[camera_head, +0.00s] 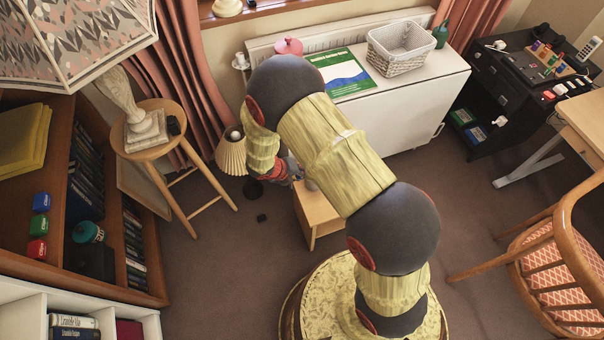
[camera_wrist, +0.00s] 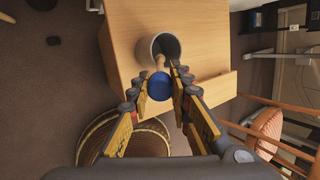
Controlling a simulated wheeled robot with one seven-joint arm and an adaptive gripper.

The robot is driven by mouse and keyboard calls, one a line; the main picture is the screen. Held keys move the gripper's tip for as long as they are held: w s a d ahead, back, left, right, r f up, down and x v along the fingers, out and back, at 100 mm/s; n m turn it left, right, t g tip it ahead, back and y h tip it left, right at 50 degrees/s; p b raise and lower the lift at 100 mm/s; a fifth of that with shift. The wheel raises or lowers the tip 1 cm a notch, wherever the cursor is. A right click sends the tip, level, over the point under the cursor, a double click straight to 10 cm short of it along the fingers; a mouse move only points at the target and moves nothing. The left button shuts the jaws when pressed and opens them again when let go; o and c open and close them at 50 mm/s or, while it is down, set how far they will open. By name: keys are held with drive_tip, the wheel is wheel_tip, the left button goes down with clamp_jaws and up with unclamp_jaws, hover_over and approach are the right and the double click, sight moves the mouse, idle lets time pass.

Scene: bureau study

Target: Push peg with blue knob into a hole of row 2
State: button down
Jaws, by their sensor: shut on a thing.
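In the wrist view the blue knob (camera_wrist: 160,86) sits between the fingertips of my gripper (camera_wrist: 161,88), which is shut on it. The peg's pale wooden shaft (camera_wrist: 163,62) runs from the knob towards a grey cup (camera_wrist: 158,46), and its far end appears to be inside the cup. The cup stands on a small wooden table (camera_wrist: 200,35). In the head view my gripper (camera_head: 292,172) is low beside this table (camera_head: 318,212), and my arm hides the knob. A wooden block with coloured knobs (camera_head: 546,58) stands on the black cabinet at upper right; its rows cannot be told apart.
A white cabinet (camera_head: 420,100) with a wicker basket (camera_head: 400,48) and a green book (camera_head: 340,74) stands behind. A stool (camera_head: 150,150) and a small lamp (camera_head: 232,152) are left. A chair (camera_head: 550,260) is right. Open floor lies between the table and black cabinet (camera_head: 500,80).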

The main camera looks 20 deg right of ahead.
drive_tip(key=p+v, duration=0.5)
drive_tip(key=v, duration=0.1)
drive_tip(key=shift+r, duration=0.2)
idle(0.5)
drive_tip(key=shift+a, duration=0.1)
